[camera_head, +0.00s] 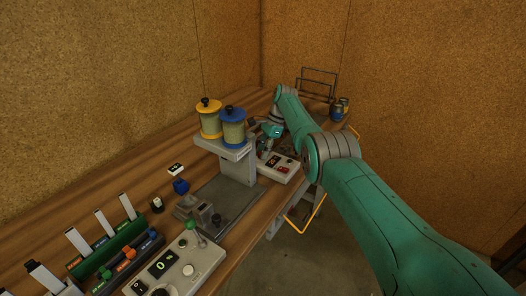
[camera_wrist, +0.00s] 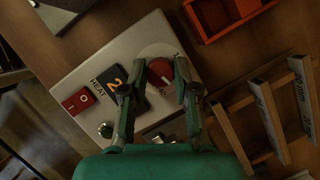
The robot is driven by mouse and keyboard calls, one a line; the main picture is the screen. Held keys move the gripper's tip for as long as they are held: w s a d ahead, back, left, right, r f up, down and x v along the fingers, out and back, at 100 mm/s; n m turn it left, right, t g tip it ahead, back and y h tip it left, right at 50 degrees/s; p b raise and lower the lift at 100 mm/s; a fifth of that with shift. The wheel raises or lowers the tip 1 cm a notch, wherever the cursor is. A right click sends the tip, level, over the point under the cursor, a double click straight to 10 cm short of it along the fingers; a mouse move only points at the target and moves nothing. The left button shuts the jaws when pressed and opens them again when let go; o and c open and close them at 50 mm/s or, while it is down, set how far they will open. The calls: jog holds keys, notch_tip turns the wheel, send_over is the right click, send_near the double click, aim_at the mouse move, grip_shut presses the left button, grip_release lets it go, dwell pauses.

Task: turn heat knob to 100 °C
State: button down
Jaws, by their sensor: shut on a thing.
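A white heat control box (camera_head: 267,170) sits on the bench under my gripper (camera_head: 266,147) in the head view. In the wrist view the same box (camera_wrist: 75,75) carries a red heat knob (camera_wrist: 160,72) on a pale round dial. My gripper (camera_wrist: 161,67) is shut on the knob, one finger on each side. The dark display (camera_wrist: 137,103) shows an orange digit 2. The left finger hides the rest of the reading. A red I/O switch (camera_wrist: 78,102) and a green lamp (camera_wrist: 105,130) are on the box. Most dial marks are hidden or too small to read.
An orange-red tray (camera_wrist: 208,22) and wooden frames with mm labels (camera_wrist: 270,115) lie near the box. A stand with yellow-lidded (camera_head: 209,122) and blue-lidded (camera_head: 233,130) jars is close left of my arm. Another control box (camera_head: 195,262) is at the front.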

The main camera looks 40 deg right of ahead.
dwell(0.6)
jog(key=c, duration=0.9)
grip_release()
jog(key=shift+v, duration=3.7)
